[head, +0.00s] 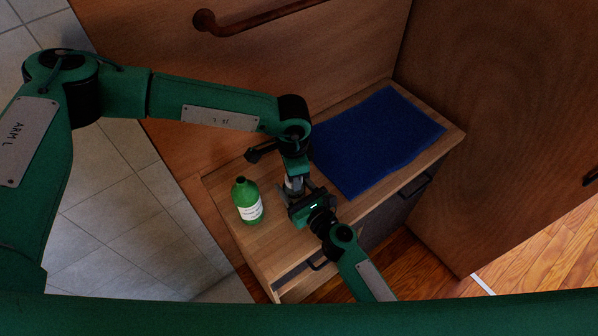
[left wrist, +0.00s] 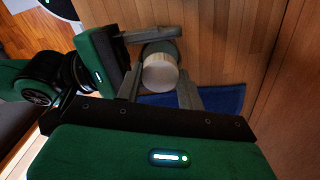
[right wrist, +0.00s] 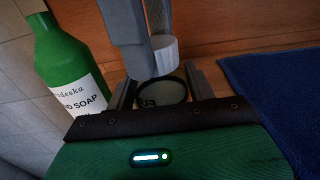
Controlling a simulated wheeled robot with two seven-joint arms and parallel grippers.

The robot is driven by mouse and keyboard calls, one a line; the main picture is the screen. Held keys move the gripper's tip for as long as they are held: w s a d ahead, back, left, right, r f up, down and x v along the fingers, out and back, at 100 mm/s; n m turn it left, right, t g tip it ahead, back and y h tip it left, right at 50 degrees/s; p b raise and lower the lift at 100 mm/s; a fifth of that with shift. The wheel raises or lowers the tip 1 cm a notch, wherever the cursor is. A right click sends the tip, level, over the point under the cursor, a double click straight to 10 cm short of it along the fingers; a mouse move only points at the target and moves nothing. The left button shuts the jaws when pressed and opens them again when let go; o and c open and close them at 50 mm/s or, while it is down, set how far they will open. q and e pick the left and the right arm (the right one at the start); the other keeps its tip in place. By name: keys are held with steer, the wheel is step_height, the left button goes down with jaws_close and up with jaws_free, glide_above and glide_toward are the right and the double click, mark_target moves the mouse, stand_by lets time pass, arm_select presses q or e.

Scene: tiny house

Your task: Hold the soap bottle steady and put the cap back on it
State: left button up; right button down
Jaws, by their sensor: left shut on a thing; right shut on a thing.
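The green soap bottle (head: 248,205) stands upright on the cabinet top, apart from both grippers; its label also shows in the right wrist view (right wrist: 80,95). Its narrow neck shows no white cap. My left gripper (head: 294,178) reaches down from above, shut on a white ribbed cap (right wrist: 165,47), which also shows in the left wrist view (left wrist: 160,72). My right gripper (right wrist: 163,90) is shut on a small round container (right wrist: 160,93) with a dark rim and partly readable letters. The cap is close above this container; I cannot tell whether they touch.
A blue mat (head: 375,140) lies on the wooden cabinet top (head: 275,245), behind and right of the grippers. A tall wooden panel with a brown handle (head: 255,20) rises behind. The cabinet's left edge drops to tiled floor close beside the green bottle.

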arm_select(q)
steer(key=shift+w+r, duration=0.1)
steer(key=o, duration=1)
steer(key=shift+r, duration=2.2)
steer(key=shift+c, duration=0.3)
